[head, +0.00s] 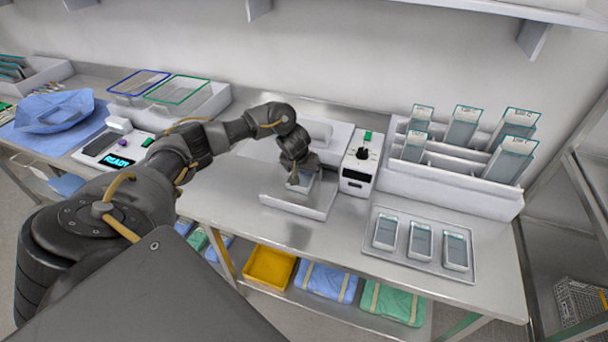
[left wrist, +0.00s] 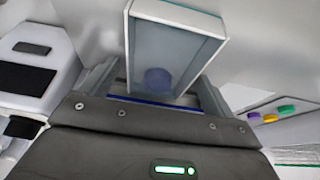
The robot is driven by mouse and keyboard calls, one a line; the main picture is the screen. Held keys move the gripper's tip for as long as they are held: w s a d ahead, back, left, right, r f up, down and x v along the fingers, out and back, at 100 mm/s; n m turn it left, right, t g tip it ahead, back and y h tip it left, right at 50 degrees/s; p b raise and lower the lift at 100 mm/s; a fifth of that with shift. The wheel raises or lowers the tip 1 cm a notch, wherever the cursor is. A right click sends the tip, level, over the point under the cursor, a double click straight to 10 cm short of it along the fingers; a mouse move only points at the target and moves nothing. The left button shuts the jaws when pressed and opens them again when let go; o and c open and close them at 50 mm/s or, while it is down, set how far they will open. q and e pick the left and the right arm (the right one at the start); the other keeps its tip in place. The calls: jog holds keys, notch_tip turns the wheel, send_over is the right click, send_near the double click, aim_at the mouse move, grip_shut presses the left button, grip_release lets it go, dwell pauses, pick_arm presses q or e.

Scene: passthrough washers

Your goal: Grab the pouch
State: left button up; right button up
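A small pouch with a pale border and grey-blue face (left wrist: 172,45) stands out in front of my left gripper in the left wrist view. A dark round shape shows through its lower part. The left gripper's fingers (left wrist: 160,88) are apart, one on each side of the pouch's near end, with a gap visible on the left; contact on the right is unclear. In the head view my left gripper (head: 299,180) points down over the pale front tray (head: 315,205) of the sealing machine, with part of the pouch (head: 301,180) showing at it. My right gripper is not in view.
A control box with a black knob (head: 361,160) stands close right of the gripper. A metal tray (head: 405,262) holds three pouches at the front right. A white rack (head: 460,185) with several pouches stands behind it. A device reading READY (head: 118,160) is left.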

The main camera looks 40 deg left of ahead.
pick_arm(q)
jog(key=c, duration=0.9)
jog(key=shift+s+d+r, duration=0.1)
jog(key=shift+s+r, duration=0.3)
jog(key=s+r, duration=0.1)
jog(key=s+d+r, duration=0.1)
jog(key=s, duration=0.1)
jog(key=s+d+r, duration=0.1)
jog(key=s, duration=0.1)
jog(key=shift+s+r+p, duration=0.25)
jog(key=shift+p, duration=0.05)
jog(key=s+d+r+p, duration=0.2)
jog(key=s+r+p, duration=0.1)
jog(key=s, duration=0.4)
jog(key=shift+d+r+p, duration=0.2)
jog(key=shift+r+p, duration=0.1)
